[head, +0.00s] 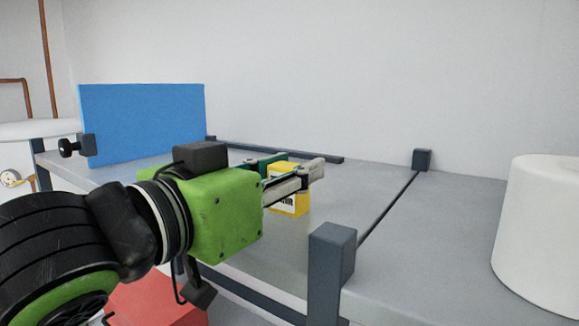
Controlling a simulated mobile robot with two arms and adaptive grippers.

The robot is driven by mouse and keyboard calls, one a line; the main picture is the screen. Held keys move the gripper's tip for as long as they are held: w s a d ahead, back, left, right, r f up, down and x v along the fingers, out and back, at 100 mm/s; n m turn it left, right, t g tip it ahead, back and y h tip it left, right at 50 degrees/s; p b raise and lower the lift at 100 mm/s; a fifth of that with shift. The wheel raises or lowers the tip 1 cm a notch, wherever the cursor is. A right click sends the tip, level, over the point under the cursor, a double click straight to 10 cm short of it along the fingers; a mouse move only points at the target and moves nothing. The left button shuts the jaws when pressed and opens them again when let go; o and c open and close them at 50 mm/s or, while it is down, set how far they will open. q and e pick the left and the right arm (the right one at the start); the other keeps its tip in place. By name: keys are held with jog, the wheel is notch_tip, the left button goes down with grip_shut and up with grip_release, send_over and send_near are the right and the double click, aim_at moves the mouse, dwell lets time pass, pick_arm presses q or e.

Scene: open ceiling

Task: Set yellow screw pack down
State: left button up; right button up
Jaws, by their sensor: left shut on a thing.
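My left gripper (305,172) comes in from the left over the grey table (400,208). It is shut on the yellow screw pack (288,207), a small yellow box with a white label and dark lettering. One finger crosses in front of the pack and hides part of it. The pack is upright, above or on the table surface; I cannot tell whether it touches it. My right gripper is not in view.
A blue panel (142,122) stands at the table's back left. A large white roll (541,235) stands at the right. A dark post (331,268) rises at the near edge. A red object (158,300) is below. The table between pack and roll is mostly clear.

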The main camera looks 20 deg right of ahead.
pick_arm(q)
jog(key=o, duration=1.2)
jog(key=shift+a+r, duration=0.1)
jog(key=shift+r, duration=0.1)
jog(key=b+v, duration=0.3)
jog(key=v, duration=0.9)
